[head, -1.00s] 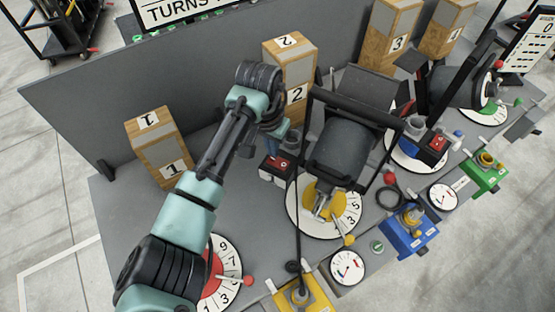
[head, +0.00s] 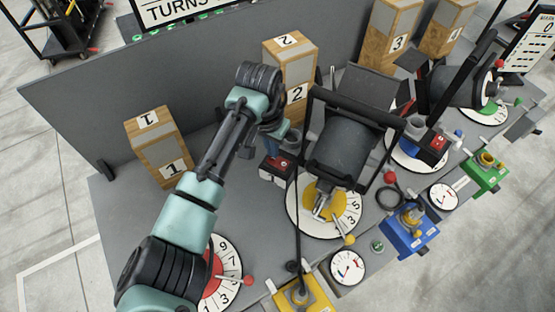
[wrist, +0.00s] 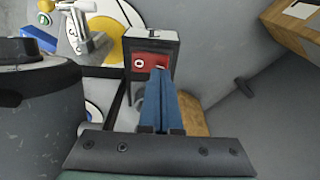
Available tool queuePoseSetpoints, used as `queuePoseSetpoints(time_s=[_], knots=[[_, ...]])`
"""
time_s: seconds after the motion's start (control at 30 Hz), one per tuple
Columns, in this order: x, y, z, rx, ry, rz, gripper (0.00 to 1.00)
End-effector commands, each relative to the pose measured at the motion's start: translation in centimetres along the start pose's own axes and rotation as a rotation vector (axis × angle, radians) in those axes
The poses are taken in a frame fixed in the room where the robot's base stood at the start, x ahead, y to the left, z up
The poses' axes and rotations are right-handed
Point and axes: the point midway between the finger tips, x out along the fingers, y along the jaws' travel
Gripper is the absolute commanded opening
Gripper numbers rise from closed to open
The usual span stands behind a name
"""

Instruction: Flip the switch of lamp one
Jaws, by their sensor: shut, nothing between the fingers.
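A dark switch box with a red rocker switch (wrist: 150,62) fills the middle of the wrist view. A white "O" marks the rocker's left part. In the head view the switch box (head: 276,171) sits on the grey table left of a dark lamp (head: 342,148). My gripper (wrist: 160,70) is shut and empty. Its blue fingertips lie over the right part of the red rocker, at or very close to it; contact is unclear. In the head view my gripper (head: 272,150) is above the box and partly hidden by my arm. I cannot tell which lamp number this switch has.
Wooden block 1 (head: 160,150) stands at the left and wooden block 2 (head: 290,68) behind the switch. A yellow dial (head: 322,222) lies in front of the lamp. Yellow (head: 305,295) and blue (head: 410,238) boxes stand nearer. A grey wall (head: 80,95) runs behind.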

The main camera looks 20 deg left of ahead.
Motion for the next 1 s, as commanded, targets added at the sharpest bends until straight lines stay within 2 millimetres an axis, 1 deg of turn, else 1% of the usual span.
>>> queuePoseSetpoints(time_s=[0.87, 1.0], knots=[[1.4, 0.1, 0.2, 0.0, 0.0, 0.0, 0.0], [1.1, 0.1, 0.2, 0.0, 0.0, 0.001, 0.0]])
